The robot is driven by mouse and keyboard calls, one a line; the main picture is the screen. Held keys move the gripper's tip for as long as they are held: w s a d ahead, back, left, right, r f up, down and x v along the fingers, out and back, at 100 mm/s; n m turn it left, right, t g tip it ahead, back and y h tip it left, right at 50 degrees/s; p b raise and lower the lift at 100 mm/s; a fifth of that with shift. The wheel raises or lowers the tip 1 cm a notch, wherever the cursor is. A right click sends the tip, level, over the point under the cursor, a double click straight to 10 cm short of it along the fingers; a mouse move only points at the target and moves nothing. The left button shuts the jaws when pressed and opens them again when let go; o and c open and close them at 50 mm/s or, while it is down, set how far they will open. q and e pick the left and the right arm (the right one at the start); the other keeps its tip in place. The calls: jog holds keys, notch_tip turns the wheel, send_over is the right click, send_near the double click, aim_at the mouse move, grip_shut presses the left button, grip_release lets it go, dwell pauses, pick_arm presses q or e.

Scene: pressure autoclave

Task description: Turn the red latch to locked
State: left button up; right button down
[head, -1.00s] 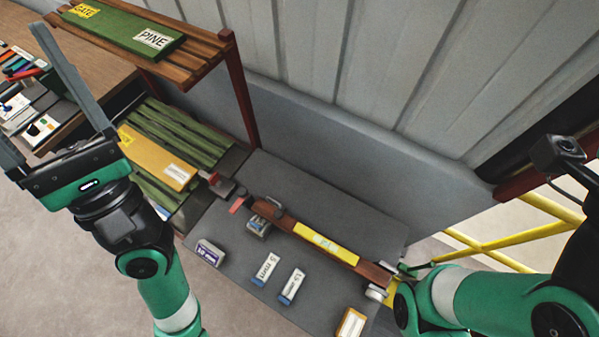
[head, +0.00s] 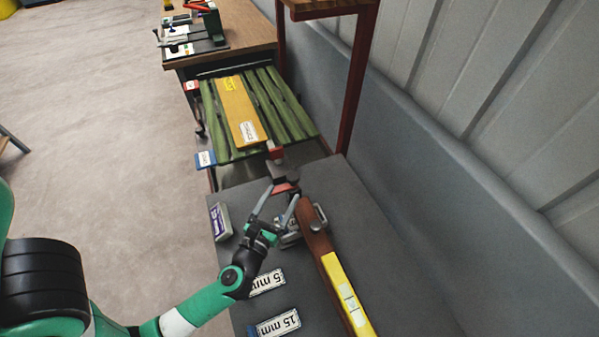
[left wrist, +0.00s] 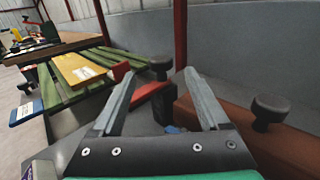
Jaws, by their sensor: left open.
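The red latch (head: 286,188) is a small red lever at the far end of the brown beam (head: 317,240), on the grey bench. In the left wrist view the red latch (left wrist: 152,99) lies low between my fingers, with its right end by a dark block. My left gripper (head: 277,203) is open and empty, its fingertips close to the latch; I cannot tell whether they touch it. The gripper's fingers (left wrist: 160,80) also show apart in the wrist view. A second red piece (head: 275,153) sits further back, near the yellow board. My right gripper is out of view.
Beyond the latch, a yellow board (head: 240,112) lies on green slats (head: 285,105). A purple-labelled block (head: 220,222) and white-labelled blocks (head: 278,325) stand on the bench. A dark knob (left wrist: 270,108) rises from the beam. A red post (head: 357,85) stands behind.

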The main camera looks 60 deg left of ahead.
aim_at(295, 172)
pick_arm(q)
jog(key=x, duration=1.1)
jog(key=shift+c, duration=0.3)
grip_shut()
jog(key=shift+r, duration=0.1)
dwell(0.6)
